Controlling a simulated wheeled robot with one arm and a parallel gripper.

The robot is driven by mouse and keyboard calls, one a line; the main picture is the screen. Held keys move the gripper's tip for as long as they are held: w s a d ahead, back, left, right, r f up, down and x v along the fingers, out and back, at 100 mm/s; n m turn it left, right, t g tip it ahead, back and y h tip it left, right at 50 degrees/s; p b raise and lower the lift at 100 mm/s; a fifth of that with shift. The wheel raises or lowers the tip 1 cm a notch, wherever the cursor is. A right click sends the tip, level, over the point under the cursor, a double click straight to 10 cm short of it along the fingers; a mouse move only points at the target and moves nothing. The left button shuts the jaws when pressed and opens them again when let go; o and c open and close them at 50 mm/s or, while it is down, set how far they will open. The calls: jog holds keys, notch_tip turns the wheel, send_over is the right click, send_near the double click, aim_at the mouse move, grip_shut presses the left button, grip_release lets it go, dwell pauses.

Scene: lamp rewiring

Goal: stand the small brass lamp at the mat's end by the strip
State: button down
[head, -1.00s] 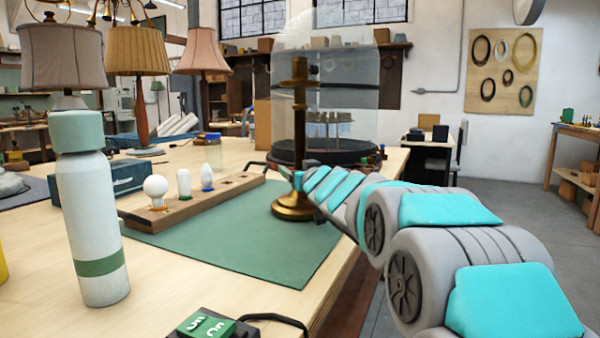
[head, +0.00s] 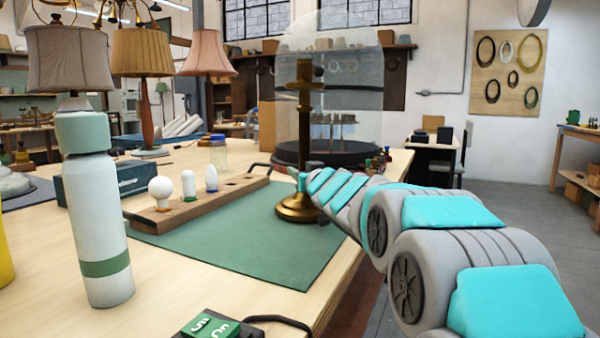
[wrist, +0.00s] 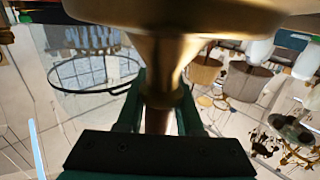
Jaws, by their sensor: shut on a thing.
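The small brass lamp (head: 304,130) has a bare stem and a round base, with no shade. It is upright over the far right end of the green mat (head: 250,240), to the right of the wooden strip (head: 225,190) holding several bulbs. Its base looks at mat level; I cannot tell whether it touches. My gripper (head: 301,181) reaches in from the right, shut on the lower stem. In the wrist view the dark green fingers (wrist: 160,100) close around the brass stem (wrist: 160,65), just beside the base (wrist: 180,15).
A white bottle with a green cap (head: 97,220) stands at the front left. A glass dome on a dark round base (head: 340,152) stands behind the lamp. A green block (head: 212,326) and cable lie at the near edge. The mat's front is clear.

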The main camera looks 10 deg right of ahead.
aim_at(300, 150)
dwell(0.9)
jog(key=c, duration=1.1)
grip_release()
grip_shut()
jog(key=shift+r, duration=0.15)
jog(key=shift+r+p, duration=1.35)
jog(key=shift+p, duration=0.1)
jog(key=shift+r, duration=1.1)
